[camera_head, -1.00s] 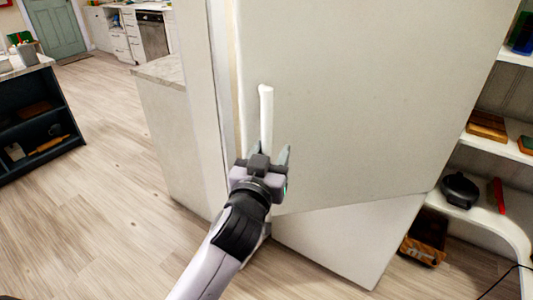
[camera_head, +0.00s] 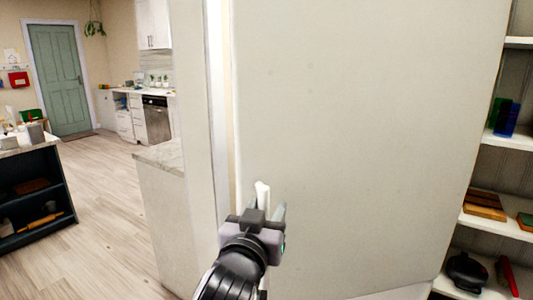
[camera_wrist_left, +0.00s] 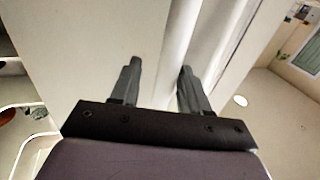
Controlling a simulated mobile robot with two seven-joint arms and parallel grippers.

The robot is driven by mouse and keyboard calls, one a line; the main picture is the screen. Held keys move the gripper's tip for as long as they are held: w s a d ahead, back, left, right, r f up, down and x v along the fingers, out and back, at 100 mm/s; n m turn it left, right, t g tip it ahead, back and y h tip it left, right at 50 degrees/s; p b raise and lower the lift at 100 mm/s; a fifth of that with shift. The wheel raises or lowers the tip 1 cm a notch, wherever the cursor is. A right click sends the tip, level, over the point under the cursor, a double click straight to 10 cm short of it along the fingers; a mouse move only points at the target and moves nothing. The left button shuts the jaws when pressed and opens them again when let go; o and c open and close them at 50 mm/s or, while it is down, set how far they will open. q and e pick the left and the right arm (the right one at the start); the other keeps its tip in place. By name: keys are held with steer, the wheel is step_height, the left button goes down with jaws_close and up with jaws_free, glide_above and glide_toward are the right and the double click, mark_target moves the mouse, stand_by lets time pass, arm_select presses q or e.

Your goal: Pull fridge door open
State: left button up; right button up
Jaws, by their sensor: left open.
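The pale fridge door (camera_head: 370,130) fills the middle of the head view. Its white vertical handle (camera_head: 262,190) is near the door's left edge, and only its top end shows above my gripper. My left gripper (camera_head: 266,208) is at the handle, with its fingers open. In the left wrist view the two fingers (camera_wrist_left: 159,68) point at the door, and the handle (camera_wrist_left: 177,45) runs between them, closer to the right finger. I cannot tell whether they touch it. No clear gap shows at the door's edge. My right gripper is not in view.
White shelves (camera_head: 495,142) with boards, a dark pot (camera_head: 466,270) and other items stand close on the right. A marble-topped counter (camera_head: 160,156) adjoins the fridge's left side. Open wood floor (camera_head: 105,200) lies left, with a dark shelf unit (camera_head: 30,190) beyond.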

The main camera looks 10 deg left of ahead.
arm_select(q)
glide_toward(267, 164)
steer(key=w+d+r, duration=0.2)
steer(key=w+r, duration=0.1)
steer(key=w, duration=0.1)
steer(key=shift+a+r+p, duration=0.3)
steer(key=shift+r+p, duration=0.1)
steer(key=shift+r, duration=0.2)
